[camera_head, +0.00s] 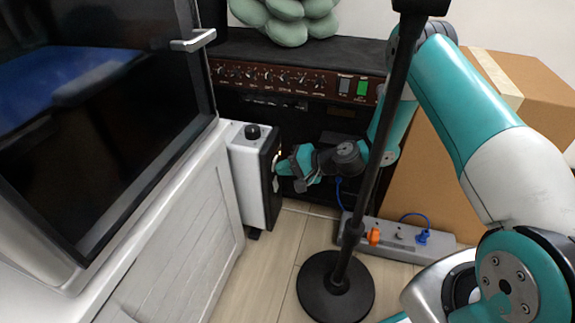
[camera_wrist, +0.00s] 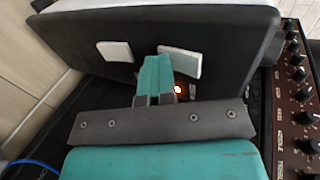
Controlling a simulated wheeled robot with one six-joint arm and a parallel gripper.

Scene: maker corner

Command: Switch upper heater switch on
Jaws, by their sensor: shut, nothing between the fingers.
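The heater (camera_head: 246,180) is a white box with a black end panel and a black knob on top, standing beside the white cabinet. In the wrist view, its black panel (camera_wrist: 85,65) carries two white rocker switches. The upper switch (camera_wrist: 183,64) is on the right there, and the lower switch (camera_wrist: 115,51) is on the left. My gripper (camera_head: 283,167) is shut and empty at the panel. Its fingertips (camera_wrist: 157,65) overlap the upper switch's left edge; I cannot tell whether they touch it.
A black stand (camera_head: 336,287) rises in front of my arm. A grey power strip (camera_head: 397,237) with plugs lies on the floor at right. The amplifier (camera_head: 270,77) is behind the heater, and a cardboard box (camera_head: 530,90) stands at right. The white cabinet (camera_head: 165,250) borders the left.

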